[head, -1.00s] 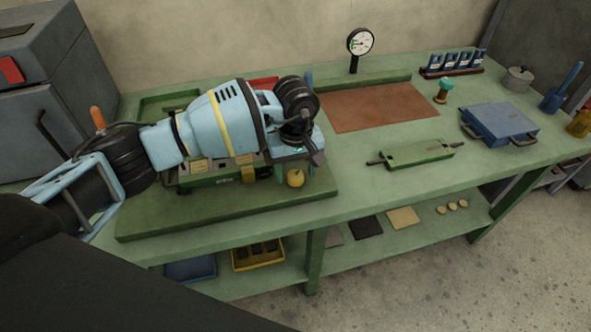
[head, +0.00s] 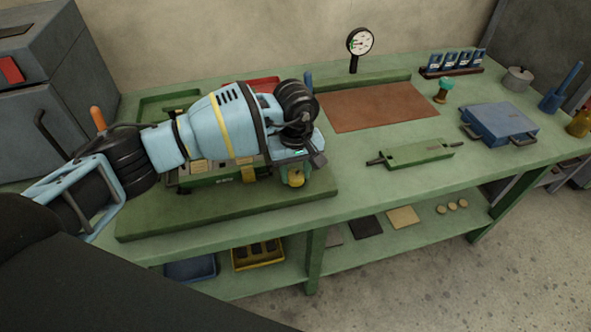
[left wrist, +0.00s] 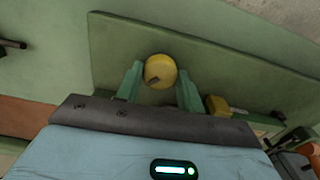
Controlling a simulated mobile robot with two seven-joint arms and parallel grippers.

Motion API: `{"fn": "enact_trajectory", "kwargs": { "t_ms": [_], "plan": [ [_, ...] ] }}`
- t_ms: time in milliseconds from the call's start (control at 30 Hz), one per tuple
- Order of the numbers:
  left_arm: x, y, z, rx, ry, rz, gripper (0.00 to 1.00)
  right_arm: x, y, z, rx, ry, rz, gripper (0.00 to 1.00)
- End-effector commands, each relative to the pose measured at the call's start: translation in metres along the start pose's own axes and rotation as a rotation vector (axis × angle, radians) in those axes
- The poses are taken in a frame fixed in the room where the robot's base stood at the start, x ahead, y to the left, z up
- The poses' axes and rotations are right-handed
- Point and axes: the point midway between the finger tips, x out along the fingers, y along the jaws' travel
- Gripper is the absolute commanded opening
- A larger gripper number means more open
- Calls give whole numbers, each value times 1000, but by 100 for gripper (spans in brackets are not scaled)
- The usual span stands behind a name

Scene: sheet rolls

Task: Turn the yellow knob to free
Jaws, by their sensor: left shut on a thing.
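The yellow knob (head: 297,182) is on the front right of the green machine (head: 215,182) on the bench. In the left wrist view the round knob (left wrist: 160,71) shows a small dark mark on its lower left rim. My left gripper (head: 293,176) reaches over the machine from the left and is shut on the knob. In the left wrist view its two green fingers (left wrist: 160,86) stand on either side of the knob. My arm hides much of the machine. Any lettering for free cannot be read. My right gripper is not in view.
A smaller yellow part (left wrist: 217,106) sits beside the fingers. The machine stands on a green base plate (head: 150,226). To the right are a brown mat (head: 375,107), a dial gauge (head: 360,42), a green roller block (head: 415,153) and a blue case (head: 500,122). The bench front is mostly clear.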

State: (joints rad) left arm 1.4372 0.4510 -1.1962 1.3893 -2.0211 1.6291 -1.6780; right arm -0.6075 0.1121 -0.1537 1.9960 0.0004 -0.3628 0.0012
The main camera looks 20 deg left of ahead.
Motion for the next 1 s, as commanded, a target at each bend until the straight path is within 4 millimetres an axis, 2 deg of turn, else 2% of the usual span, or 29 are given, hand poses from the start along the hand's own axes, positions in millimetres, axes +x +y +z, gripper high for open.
{"fn": "enact_trajectory", "kwargs": {
  "t_ms": [267, 1000],
  "plan": [
    [-2, 0, -1, -149, 3, -1, 15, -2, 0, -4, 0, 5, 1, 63],
    [-4, 0, -2, -844, 4, 3, 15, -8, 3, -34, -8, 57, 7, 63]
  ]
}}
